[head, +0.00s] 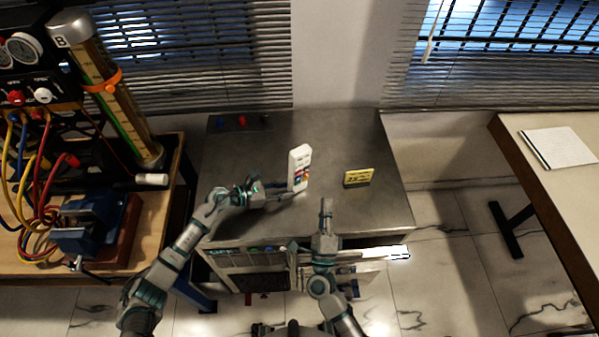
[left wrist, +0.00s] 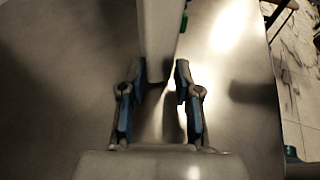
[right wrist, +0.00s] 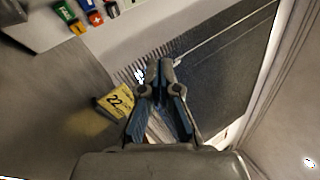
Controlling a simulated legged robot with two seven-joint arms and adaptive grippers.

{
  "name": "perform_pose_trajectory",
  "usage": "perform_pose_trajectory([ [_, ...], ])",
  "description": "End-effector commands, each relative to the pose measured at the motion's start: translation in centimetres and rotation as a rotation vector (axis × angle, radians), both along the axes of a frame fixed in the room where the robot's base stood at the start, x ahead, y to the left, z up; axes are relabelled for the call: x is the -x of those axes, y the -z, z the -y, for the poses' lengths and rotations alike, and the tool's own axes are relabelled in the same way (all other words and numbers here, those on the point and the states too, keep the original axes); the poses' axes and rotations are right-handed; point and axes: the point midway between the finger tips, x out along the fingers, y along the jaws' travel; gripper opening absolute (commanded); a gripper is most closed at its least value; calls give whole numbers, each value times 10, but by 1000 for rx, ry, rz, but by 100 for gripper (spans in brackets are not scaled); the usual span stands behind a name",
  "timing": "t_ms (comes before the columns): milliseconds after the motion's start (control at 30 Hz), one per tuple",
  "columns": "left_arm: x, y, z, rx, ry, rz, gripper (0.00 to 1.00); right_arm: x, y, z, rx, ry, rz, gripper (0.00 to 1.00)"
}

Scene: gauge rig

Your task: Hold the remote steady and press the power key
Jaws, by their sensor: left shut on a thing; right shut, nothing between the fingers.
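The white remote (head: 298,165) stands upright above the grey metal table, with several coloured keys on its face. My left gripper (head: 287,187) is shut on its lower part; in the left wrist view the remote (left wrist: 158,30) runs between the two fingers (left wrist: 161,78). My right gripper (head: 326,205) is shut and empty, to the right of the remote and nearer me, apart from it. In the right wrist view the fingertips (right wrist: 159,65) are together, and the remote's keyed face (right wrist: 45,25) shows at the top left. I cannot tell which key is the power key.
A wooden bench (head: 150,225) with gauges, hoses and a vise (head: 88,225) is at left. A table with white paper (head: 558,147) is at right. The metal table's back is mostly clear.

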Motion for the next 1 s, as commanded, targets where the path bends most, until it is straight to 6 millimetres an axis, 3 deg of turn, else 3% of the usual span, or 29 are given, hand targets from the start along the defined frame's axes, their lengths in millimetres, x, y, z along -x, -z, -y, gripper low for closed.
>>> perform_pose_trajectory([
  [267, 0, 0, 0, 0, 1, 0, 13, -11, 0, -7, 3, -1, 1, 0],
  [700, 0, 0, 0, 0, 0, 0, 13, -61, -1, -39, 4, 0, 1, 0],
  [1000, 0, 0, 0, 0, 0, 0, 13, -74, -2, -47, 4, 0, 1, 0],
])
